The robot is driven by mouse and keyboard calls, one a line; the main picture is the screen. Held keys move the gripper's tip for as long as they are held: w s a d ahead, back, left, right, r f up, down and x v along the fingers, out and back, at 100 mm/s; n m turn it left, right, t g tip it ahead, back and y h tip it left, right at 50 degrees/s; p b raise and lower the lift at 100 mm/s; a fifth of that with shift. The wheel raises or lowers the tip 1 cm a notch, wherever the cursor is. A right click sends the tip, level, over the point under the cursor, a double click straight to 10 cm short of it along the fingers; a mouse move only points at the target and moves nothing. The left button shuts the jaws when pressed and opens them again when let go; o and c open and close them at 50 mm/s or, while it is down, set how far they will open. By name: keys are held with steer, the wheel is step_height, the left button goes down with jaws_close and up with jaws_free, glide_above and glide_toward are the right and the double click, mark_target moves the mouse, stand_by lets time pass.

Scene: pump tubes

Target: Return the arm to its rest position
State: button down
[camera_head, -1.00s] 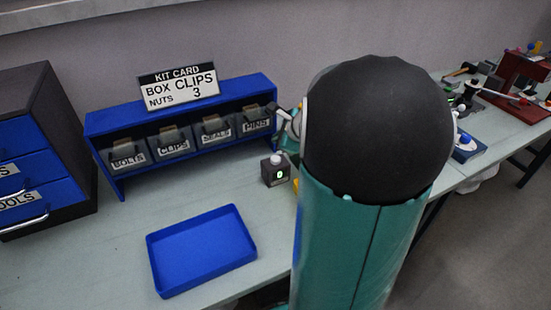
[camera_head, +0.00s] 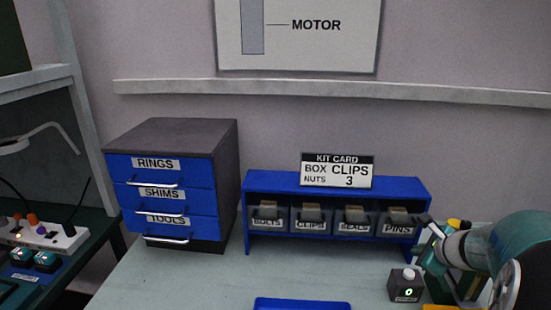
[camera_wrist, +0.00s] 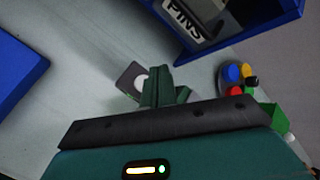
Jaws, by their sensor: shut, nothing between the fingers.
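My arm (camera_head: 518,248) shows at the right edge of the head view, teal with a pale joint, reaching in over the bench by the bin rack. In the wrist view my gripper (camera_wrist: 160,78) is shut, its green fingers together with nothing between them. The fingers overlap part of a small dark box with a white button (camera_wrist: 140,82). I cannot tell the gap between fingers and box. The same small box (camera_head: 405,288) stands on the bench in the head view, left of my arm, with a lit green digit.
A blue rack (camera_head: 262,183) holds labelled bins, with PINS (camera_head: 397,225) nearest my arm. A blue tray (camera_head: 300,305) lies at the front. A drawer cabinet (camera_head: 170,180) stands left.

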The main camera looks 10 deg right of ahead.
steer(key=s+a+r+n+g+y, duration=0.1)
steer(key=a+r+n, duration=0.2)
steer(key=a+n, duration=0.55)
steer(key=s+a+r+n+g+y, duration=0.1)
steer(key=s+a+r+n, duration=0.3)
steer(key=a, duration=0.8)
steer(key=s+a+n+g+h, duration=0.1)
steer(key=s+a+n, duration=0.9)
steer(key=n, duration=0.5)
steer(key=shift+s+a+r+g, duration=0.15)
steer(key=shift+s+r+g, duration=0.05)
steer(key=shift+s+g, duration=0.1)
steer(key=shift+d, duration=0.2)
